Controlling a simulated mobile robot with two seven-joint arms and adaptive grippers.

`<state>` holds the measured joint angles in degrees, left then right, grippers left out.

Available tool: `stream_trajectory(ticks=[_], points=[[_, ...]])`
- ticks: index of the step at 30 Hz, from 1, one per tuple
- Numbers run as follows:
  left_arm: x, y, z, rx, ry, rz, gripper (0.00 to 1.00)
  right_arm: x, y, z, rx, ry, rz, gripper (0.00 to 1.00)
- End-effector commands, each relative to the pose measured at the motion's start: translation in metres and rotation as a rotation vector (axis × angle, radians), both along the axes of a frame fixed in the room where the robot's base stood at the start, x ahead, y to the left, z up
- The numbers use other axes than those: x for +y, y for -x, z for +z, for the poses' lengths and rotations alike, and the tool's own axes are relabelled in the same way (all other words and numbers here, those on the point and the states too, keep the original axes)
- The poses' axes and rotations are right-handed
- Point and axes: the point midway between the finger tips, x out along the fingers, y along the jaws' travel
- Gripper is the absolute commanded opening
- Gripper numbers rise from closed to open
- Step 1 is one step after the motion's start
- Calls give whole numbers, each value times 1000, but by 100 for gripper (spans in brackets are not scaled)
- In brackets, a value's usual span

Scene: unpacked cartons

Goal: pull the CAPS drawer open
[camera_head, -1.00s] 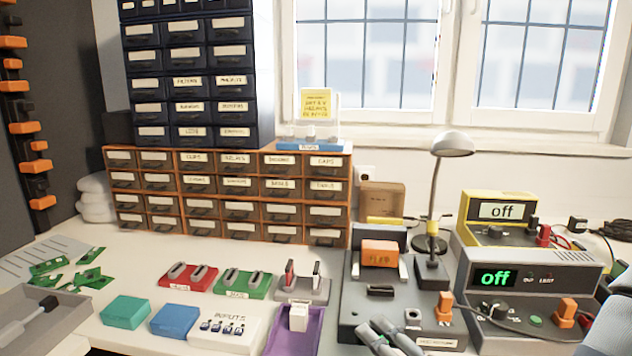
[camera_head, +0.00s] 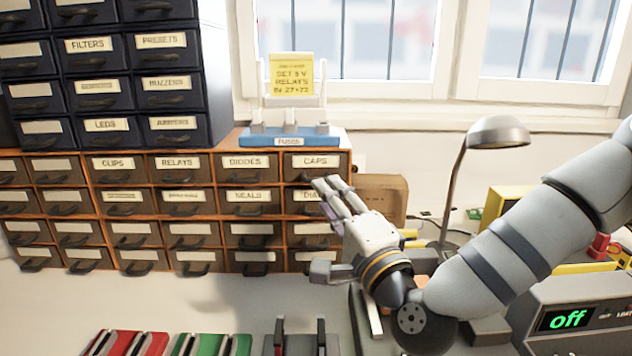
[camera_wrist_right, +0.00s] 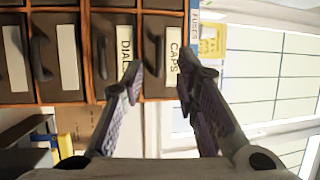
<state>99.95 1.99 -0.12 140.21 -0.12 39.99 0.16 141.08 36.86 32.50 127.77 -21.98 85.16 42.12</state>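The CAPS drawer (camera_head: 317,162) is a brown drawer with a white label and a dark handle, at the top right corner of the orange-framed drawer cabinet (camera_head: 82,216). It looks shut, level with its neighbours. My right gripper (camera_head: 335,186) is just in front of it and below its label, partly covering the drawer underneath. In the right wrist view the cabinet appears turned sideways. There my right gripper (camera_wrist_right: 163,68) is open and empty, its two fingertips on either side of the CAPS drawer front (camera_wrist_right: 164,72). Contact with the handle cannot be told. My left gripper is out of view.
A blue FUSES holder (camera_head: 290,138) with a yellow note stands on the cabinet. A dark drawer stack (camera_head: 100,75) rises at left. A brown box (camera_head: 384,196) and a lamp (camera_head: 498,132) stand right of the cabinet. Bare bench lies before the drawers.

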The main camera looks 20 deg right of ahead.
Motion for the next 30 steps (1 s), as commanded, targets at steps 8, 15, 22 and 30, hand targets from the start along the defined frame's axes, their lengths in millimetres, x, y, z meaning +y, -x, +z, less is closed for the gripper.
stream_trajectory(ticks=[8, 15, 22, 30], points=[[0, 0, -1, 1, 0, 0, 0, 5, -45, 7, 1, 1, 0, 28], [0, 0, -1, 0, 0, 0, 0, 6, -49, 8, 2, 0, 1, 28], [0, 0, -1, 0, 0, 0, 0, 6, -48, 8, 2, 1, 1, 0], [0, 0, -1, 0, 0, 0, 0, 6, -48, 8, 1, 1, 0, 0]])
